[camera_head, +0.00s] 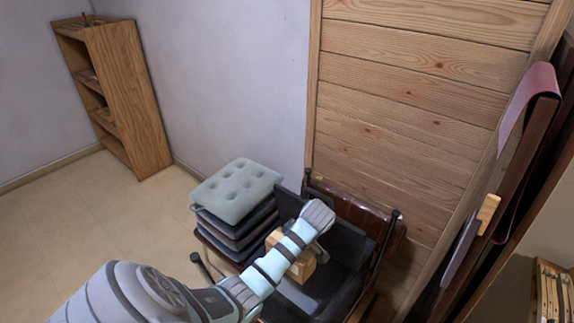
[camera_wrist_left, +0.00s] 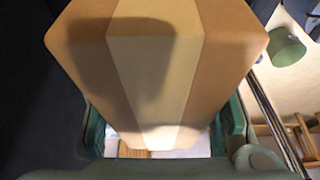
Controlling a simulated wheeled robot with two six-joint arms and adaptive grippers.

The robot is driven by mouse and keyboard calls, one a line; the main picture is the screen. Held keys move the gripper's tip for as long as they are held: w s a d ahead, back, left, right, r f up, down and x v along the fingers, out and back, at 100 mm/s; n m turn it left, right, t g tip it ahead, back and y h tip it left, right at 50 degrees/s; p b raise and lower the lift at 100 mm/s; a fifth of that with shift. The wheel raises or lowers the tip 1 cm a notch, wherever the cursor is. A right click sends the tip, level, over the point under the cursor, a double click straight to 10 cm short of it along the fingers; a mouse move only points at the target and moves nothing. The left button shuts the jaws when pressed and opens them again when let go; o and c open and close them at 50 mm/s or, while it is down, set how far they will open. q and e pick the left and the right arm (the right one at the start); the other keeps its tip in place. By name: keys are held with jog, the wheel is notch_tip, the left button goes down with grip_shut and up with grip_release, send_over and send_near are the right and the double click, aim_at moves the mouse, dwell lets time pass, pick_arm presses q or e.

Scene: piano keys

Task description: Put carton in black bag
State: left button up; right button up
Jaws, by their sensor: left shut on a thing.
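The brown carton (camera_head: 303,266) with a paler tape strip is in my left gripper; it fills the middle of the left wrist view (camera_wrist_left: 155,70). The green fingers of my left gripper (camera_wrist_left: 165,128) show on either side of it, shut on it. In the head view my left wrist covers part of the carton and hides the fingertips. A black, open-looking form (camera_head: 345,262), which may be the black bag, lies around and under the carton, within a dark chair-like frame. I cannot tell whether the carton touches it. My right gripper is not in view.
A stack of cushions (camera_head: 237,190), pale green on top, stands just left of the black form. A dark brown backrest-like panel (camera_head: 350,210) rises behind it, near the wooden wall (camera_head: 410,110). A wooden shelf (camera_head: 135,95) stands far left. The floor (camera_head: 110,215) at left is clear.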

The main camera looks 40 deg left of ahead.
aim_at(300, 263)
pick_arm(q)
notch_tip(300, 263, down, 12)
jog(key=b, duration=0.3)
jog(key=shift+f+b, duration=0.2)
jog(key=shift+b, duration=0.2)
jog(key=shift+d+r, duration=0.1)
jog(key=shift+r, duration=0.05)
jog(key=o, duration=1.5)
jog(key=shift+c, duration=0.2)
jog(key=p+v, duration=0.4)
jog(key=v, duration=0.8)
jog(key=shift+r, duration=0.1)
